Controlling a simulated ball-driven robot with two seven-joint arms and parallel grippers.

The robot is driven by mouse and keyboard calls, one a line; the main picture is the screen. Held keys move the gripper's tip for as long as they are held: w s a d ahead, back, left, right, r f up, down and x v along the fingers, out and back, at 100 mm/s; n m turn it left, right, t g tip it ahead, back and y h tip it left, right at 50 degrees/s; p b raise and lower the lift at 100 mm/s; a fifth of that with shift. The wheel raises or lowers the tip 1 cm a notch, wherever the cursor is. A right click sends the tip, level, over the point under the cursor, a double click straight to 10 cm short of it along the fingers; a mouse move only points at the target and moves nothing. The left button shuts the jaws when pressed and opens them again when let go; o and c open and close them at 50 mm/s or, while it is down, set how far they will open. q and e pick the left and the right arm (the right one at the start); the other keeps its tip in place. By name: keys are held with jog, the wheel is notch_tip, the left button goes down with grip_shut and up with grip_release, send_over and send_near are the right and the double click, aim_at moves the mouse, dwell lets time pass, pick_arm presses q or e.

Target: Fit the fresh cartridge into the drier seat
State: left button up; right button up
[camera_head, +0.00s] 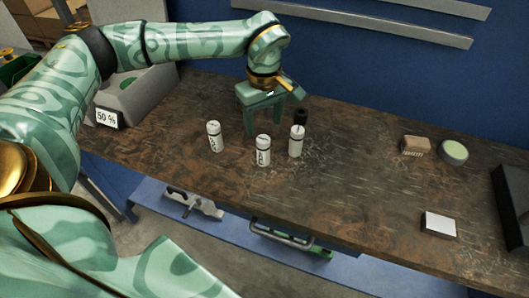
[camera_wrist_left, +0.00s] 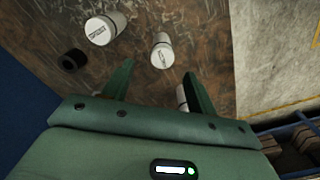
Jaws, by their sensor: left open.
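Three white cartridges with dark markings stand on the bench: a left one (camera_head: 214,136), a middle one (camera_head: 263,150) and a right one (camera_head: 296,141). I cannot tell which is fresh. My left gripper (camera_head: 264,124) is open and empty, pointing down behind them. In the left wrist view its fingers (camera_wrist_left: 153,74) are apart, with one cartridge (camera_wrist_left: 162,52) beyond the gap, a larger-looking one (camera_wrist_left: 105,28) up left, and a third (camera_wrist_left: 181,98) partly hidden by a finger. A grey housing (camera_head: 136,97) with a "50 %" sign stands at the left; I cannot make out a seat.
A short black cylinder (camera_head: 301,116) stands behind the right cartridge; it also shows in the wrist view (camera_wrist_left: 73,60). A brown block (camera_head: 416,145), a round green-topped tin (camera_head: 453,151) and a white box (camera_head: 438,224) lie right. The bench (camera_head: 350,170) is clear between.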

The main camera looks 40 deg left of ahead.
aim_at(264, 138)
pick_arm(q)
notch_tip(264, 138, down, 4)
jog(key=shift+f+b, duration=0.15)
jog(key=shift+b, duration=0.3)
notch_tip(264, 138, down, 5)
jog(key=shift+s+f+b, duration=0.1)
jog(key=shift+s+b, duration=0.05)
jog(key=shift+b, duration=0.75)
jog(key=shift+r, duration=0.2)
jog(key=shift+c, duration=0.4)
jog(key=c, duration=1)
